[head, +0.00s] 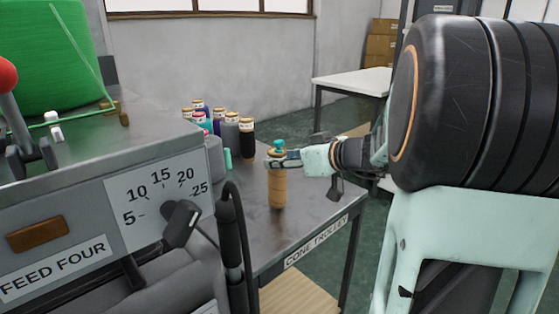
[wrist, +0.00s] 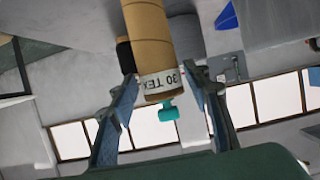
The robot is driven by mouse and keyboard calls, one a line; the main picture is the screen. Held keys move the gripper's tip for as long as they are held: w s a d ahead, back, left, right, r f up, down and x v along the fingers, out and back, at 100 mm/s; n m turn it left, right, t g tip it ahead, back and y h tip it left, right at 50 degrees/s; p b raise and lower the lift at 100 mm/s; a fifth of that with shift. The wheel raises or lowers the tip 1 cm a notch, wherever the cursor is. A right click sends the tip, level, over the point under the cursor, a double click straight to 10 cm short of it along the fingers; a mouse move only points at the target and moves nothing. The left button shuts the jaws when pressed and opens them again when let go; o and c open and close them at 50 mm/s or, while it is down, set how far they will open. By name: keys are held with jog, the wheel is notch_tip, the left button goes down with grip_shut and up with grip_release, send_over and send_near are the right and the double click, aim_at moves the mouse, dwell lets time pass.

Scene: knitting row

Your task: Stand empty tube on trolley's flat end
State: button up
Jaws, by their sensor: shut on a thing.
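The empty tube (head: 277,187) is a plain tan cardboard cylinder, standing upright at the near, bare end of the trolley (head: 312,218). Its foot looks at or just above the top; I cannot tell if it touches. My gripper (head: 279,160) comes in from the right and is shut on the tube's upper end. In the wrist view the tube (wrist: 147,35) lies between the two blue-grey fingers, with a white "30 TEX" band and a small teal piece at its end.
Several cones of thread (head: 220,128) with coloured yarn stand at the trolley's far end. A grey machine (head: 95,190) marked "FEED FOUR" with a dial and black hose borders the trolley on the left. A white table (head: 355,80) stands behind. The trolley top around the tube is clear.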

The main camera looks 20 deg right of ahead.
jog(key=shift+a+f, duration=0.1)
jog(key=shift+f, duration=0.45)
jog(key=shift+f+b, duration=0.2)
jog(key=shift+b, duration=0.1)
jog(key=o, duration=1)
jog(key=shift+r, duration=0.1)
jog(key=shift+o, duration=0.2)
jog(key=shift+r+p, duration=0.15)
jog(key=shift+p, duration=0.15)
jog(key=shift+s+r, duration=0.15)
jog(key=shift+s, duration=0.1)
jog(key=v, duration=1.1)
jog(key=shift+s+d+p, duration=0.2)
jog(key=shift+s+p, duration=0.05)
jog(key=shift+p, duration=0.2)
jog(key=shift+w, duration=0.1)
